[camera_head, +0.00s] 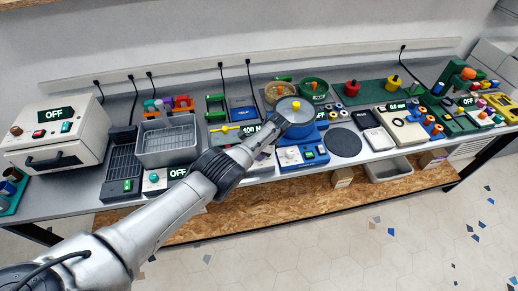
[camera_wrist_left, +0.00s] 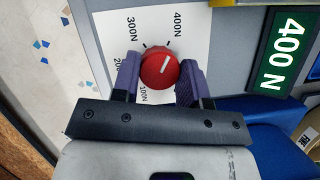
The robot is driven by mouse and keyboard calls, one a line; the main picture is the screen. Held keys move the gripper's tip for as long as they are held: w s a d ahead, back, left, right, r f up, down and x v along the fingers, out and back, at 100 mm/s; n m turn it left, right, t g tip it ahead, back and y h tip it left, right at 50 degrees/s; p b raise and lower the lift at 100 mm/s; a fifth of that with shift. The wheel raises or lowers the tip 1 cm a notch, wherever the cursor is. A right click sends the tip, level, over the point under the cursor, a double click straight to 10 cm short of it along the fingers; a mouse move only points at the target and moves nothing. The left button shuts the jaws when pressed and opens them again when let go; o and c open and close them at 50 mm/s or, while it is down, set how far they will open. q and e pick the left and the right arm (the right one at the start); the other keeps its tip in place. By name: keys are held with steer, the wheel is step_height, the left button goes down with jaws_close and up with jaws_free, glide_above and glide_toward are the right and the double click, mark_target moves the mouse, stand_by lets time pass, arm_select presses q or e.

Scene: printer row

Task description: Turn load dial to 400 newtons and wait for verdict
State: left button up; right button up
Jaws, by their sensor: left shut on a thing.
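The red load dial (camera_wrist_left: 160,68) sits on a white scale plate (camera_wrist_left: 200,50) marked 100 N to 400 N. Its white pointer line points toward the 400 N mark. My left gripper (camera_wrist_left: 160,75) is shut on the dial, one purple finger on each side. The green display (camera_wrist_left: 283,50) beside it reads 400 N. In the head view the small display (camera_head: 251,128) shows at the end of my left arm, which hides the dial there. My right gripper is in neither view. I see no verdict text.
A blue device (camera_head: 303,157) stands close to the right of my left arm. A grey tray (camera_head: 167,138), a white OFF box (camera_head: 58,135) and a round dark mat (camera_head: 343,142) share the crowded bench. Open floor lies in front.

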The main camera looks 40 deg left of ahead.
arm_select(q)
steer(key=shift+f, duration=0.2)
stand_by(0.3)
steer(key=o, duration=0.9)
steer(key=shift+r, duration=0.1)
steer(key=shift+w+d+r+p, duration=0.1)
steer(key=shift+r+p, duration=0.25)
steer(key=shift+r, duration=0.15)
steer(key=p+v, duration=0.4)
steer(key=v, duration=0.8)
steer(key=shift+d+r, duration=0.2)
steer(key=shift+r, duration=0.15)
steer(key=shift+w, duration=0.1)
